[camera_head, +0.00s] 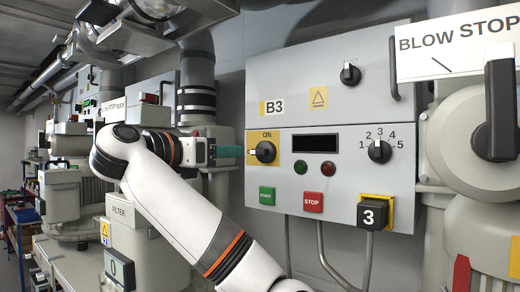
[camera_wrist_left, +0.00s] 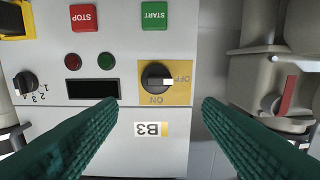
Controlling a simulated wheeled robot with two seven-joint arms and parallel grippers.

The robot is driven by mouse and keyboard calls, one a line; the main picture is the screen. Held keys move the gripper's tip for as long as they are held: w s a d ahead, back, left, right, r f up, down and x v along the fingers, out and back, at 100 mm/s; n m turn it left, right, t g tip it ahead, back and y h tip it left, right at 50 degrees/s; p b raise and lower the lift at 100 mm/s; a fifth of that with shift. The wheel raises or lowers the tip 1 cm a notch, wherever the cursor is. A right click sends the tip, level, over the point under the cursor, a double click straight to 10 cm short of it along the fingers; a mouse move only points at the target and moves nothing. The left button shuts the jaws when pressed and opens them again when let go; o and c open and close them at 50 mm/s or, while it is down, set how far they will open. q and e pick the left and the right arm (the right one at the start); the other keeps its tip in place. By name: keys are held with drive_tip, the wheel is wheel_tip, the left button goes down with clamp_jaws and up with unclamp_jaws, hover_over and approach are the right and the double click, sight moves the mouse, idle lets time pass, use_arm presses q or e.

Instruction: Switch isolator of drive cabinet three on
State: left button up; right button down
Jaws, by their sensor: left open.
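The drive cabinet B3 (camera_head: 340,80) is a grey box at the centre right of the head view. Its isolator is a black rotary knob (camera_head: 264,152) on a yellow plate (camera_head: 270,136) marked ON at the top. The wrist view shows the cabinet upside down, and there the knob's (camera_wrist_left: 157,77) white mark points at OFF. My left gripper (camera_head: 240,151) has green fingers and comes from the left, close to the knob. In the wrist view the open fingers (camera_wrist_left: 160,104) are on either side of the knob, apart from it. My right gripper is out of view.
Below the knob are a green START button (camera_head: 267,196) and a red STOP button (camera_head: 313,202). A pale machine (camera_head: 465,140) stands beside the cabinet.

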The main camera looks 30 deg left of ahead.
sight(257, 151)
use_arm(q)
drive_tip(key=w+p, duration=0.1)
drive_tip(key=w, duration=0.2)
drive_tip(key=w+p, duration=0.2)
drive_tip(key=w, duration=0.1)
drive_tip(key=w+p, duration=0.2)
drive_tip(key=w, duration=0.1)
drive_tip(key=shift+w+d+r, duration=0.1)
drive_tip(key=shift+w+d, duration=0.25)
drive_tip(key=shift+d, duration=0.05)
drive_tip(key=shift+w, duration=0.55)
drive_tip(key=shift+w, duration=0.1)
drive_tip(key=shift+c, duration=0.3)
drive_tip(key=c, duration=0.9)
